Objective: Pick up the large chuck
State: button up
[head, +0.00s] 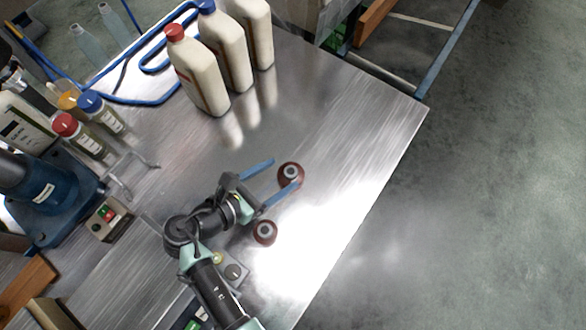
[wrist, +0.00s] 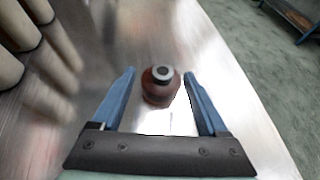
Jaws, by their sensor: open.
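The large chuck (head: 291,172), dark red with a grey ring on top, stands upright on the metal table. It also shows in the wrist view (wrist: 161,88), near the middle. My gripper (head: 285,173) is open, its two blue fingers pointing at the large chuck. In the wrist view the fingertips (wrist: 159,73) lie to either side of the chuck, with a visible gap on each side. In the head view one finger covers part of the chuck's lower edge. A smaller dark red chuck (head: 264,232) stands nearer my arm, below the gripper.
Three cream bottles (head: 202,75) stand at the back of the metal table (head: 345,125). A blue machine (head: 45,190), small capped bottles (head: 78,135) and a switch box (head: 108,217) are at the left. The table's right edge is close to the chucks; the surface behind them is clear.

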aim_at(296, 169)
jog(key=x, duration=0.2)
jog(key=shift+w+d+f, duration=0.15)
jog(key=shift+w+d, duration=0.05)
jog(key=x, duration=0.5)
jog(key=shift+s+d+f, duration=0.1)
jog(key=shift+s+f, duration=0.1)
jog(key=shift+f, duration=0.05)
jog(key=shift+c, duration=0.2)
jog(key=shift+s+f, duration=0.1)
jog(key=shift+s, duration=0.05)
grip_shut()
